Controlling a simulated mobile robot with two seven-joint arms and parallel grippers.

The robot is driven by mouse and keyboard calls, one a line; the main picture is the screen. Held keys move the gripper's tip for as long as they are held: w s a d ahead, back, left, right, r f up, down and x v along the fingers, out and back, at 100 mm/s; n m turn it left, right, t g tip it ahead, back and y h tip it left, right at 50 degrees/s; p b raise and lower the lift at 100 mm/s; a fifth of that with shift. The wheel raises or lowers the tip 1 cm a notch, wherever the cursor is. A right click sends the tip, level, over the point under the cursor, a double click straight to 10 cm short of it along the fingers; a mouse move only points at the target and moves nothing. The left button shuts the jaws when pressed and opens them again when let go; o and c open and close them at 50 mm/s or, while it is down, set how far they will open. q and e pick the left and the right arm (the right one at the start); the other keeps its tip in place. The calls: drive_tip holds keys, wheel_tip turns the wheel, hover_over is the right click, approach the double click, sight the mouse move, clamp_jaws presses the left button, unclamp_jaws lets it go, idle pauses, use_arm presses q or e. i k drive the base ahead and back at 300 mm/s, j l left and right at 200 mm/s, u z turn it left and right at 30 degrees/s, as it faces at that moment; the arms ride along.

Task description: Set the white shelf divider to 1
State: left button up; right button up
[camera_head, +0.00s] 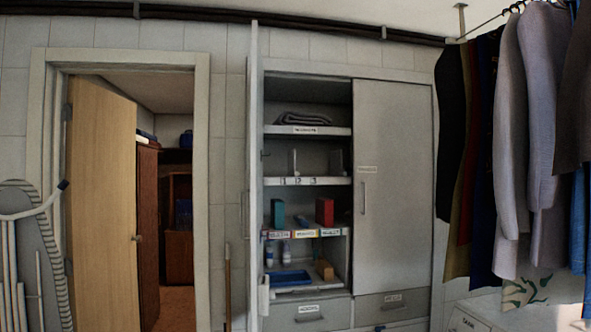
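A thin pale upright piece (293,162), which looks like the white shelf divider, stands on the second shelf (330,181) of the open cabinet. Small white labels (297,181) sit along that shelf's left front edge; their marks are too small to read surely. The upright piece stands above the labels, near the middle one; its exact slot cannot be told. A second grey upright piece (336,160) stands farther right on the same shelf. Neither of my grippers is in view.
The cabinet's left door (254,190) stands open; the right door (391,190) is shut. Folded cloth (303,118) lies on the top shelf. Boxes and a blue tray (290,279) fill lower shelves. Clothes (530,130) hang at right; an ironing board (35,250) stands at left.

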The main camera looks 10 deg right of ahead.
sight(292, 163)
drive_tip(key=i+l+u, duration=0.15)
drive_tip(key=i+l, duration=0.15)
drive_tip(key=i+l+u, duration=0.2)
drive_tip(key=i, duration=0.25)
drive_tip(key=i+l+u, duration=0.15)
drive_tip(key=i+l, duration=0.2)
drive_tip(key=l, duration=0.15)
drive_tip(key=i+l+u, duration=0.15)
drive_tip(key=i+l, duration=0.15)
drive_tip(key=i+l+u, duration=0.2)
drive_tip(key=l, duration=0.35)
drive_tip(key=i+l+u, duration=0.15)
drive_tip(key=i+l, duration=0.2)
drive_tip(key=l, duration=0.15)
